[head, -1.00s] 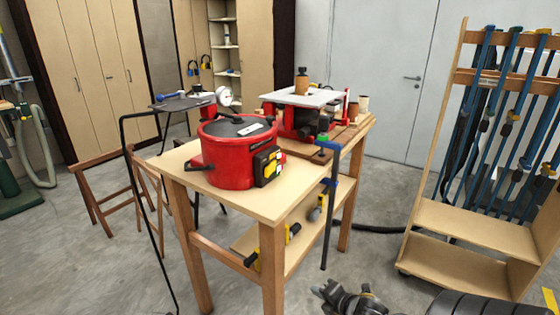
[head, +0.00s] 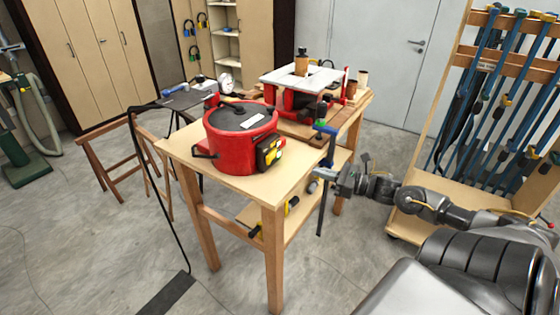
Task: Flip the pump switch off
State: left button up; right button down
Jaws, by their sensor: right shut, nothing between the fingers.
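A red round pot-like machine (head: 232,155) with a black lid sits on the wooden table (head: 190,150); I take it to be the pump. On its right front is a black switch box (head: 270,152) with yellow parts and a small red spot. The switch position is too small to tell. My right gripper (head: 320,172) reaches in from the right, at the table's right edge. It is shut and empty, to the right of the switch box and apart from it. My left gripper is not in view.
A blue-headed clamp (head: 324,129) stands at the table's right edge, close to my right gripper. A red machine with a white top (head: 302,78) sits behind the pot. A clamp rack (head: 490,110) stands at the right. The table's front is bare.

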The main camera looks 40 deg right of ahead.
jog(key=p, duration=0.5)
send_near(271, 159)
jog(key=x, duration=0.5)
jog(key=shift+w+r, duration=0.15)
jog(key=shift+r, duration=0.1)
jog(key=shift+w+a+f, duration=0.25)
jog(key=shift+w+a, duration=0.2)
jog(key=shift+w, duration=0.25)
jog(key=shift+w+a+f+b, duration=0.1)
jog(key=shift+w+a+b, duration=0.05)
jog(key=shift+b, duration=0.45)
jog(key=s+d+b, duration=0.2)
jog(key=s+b, duration=0.1)
jog(key=s, duration=1.1)
